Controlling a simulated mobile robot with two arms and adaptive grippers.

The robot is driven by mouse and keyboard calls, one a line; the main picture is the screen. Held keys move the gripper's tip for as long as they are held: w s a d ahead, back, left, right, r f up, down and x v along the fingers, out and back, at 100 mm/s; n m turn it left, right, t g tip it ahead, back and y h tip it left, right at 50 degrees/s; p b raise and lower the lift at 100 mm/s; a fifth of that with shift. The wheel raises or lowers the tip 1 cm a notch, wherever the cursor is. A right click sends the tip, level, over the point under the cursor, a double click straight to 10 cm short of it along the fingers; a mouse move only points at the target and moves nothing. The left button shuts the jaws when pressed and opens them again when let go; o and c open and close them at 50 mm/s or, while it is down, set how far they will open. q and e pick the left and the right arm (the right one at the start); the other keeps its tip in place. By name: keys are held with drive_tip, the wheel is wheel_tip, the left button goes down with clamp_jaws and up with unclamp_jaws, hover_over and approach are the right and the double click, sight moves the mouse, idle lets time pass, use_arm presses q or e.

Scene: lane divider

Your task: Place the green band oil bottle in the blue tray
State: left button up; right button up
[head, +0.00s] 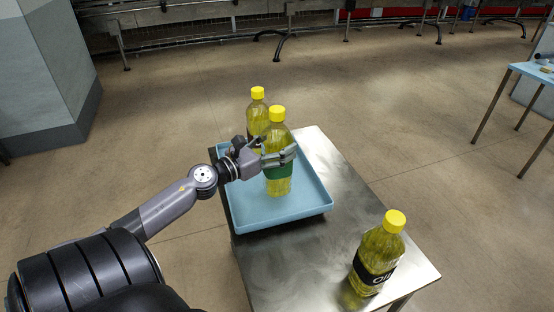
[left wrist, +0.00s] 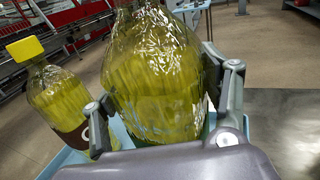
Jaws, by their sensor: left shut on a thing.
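The green band oil bottle (head: 278,173) has a yellow cap and yellow oil and is upright in the head view, over the inside of the blue tray (head: 293,208). I cannot tell whether its base touches the tray floor. My left gripper (head: 280,157) is shut around the bottle at its green band. In the left wrist view the bottle (left wrist: 155,80) fills the middle between the fingers of the left gripper (left wrist: 165,108), its band mostly hidden. The blue tray also shows at the lower left there (left wrist: 62,160). My right gripper is not in view.
A second yellow-capped oil bottle (head: 257,117) stands just behind the held one; in the left wrist view it (left wrist: 58,95) shows a dark brown label. A black-labelled oil bottle (head: 377,255) stands at the metal table's (head: 330,250) front right. Bare tabletop lies between it and the tray.

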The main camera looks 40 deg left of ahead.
use_arm(q)
drive_tip(key=shift+f+b, duration=0.55)
drive_tip(key=shift+f, duration=1.3)
drive_tip(key=o, duration=1.9)
drive_tip(key=shift+f, duration=0.1)
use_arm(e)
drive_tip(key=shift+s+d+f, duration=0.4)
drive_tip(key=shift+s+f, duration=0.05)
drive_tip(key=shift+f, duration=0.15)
use_arm(q)
drive_tip(key=shift+o, duration=0.2)
drive_tip(key=s+a+b, duration=0.1)
drive_tip(key=s+b, duration=0.2)
drive_tip(key=s, duration=0.9)
drive_tip(key=shift+a, duration=0.3)
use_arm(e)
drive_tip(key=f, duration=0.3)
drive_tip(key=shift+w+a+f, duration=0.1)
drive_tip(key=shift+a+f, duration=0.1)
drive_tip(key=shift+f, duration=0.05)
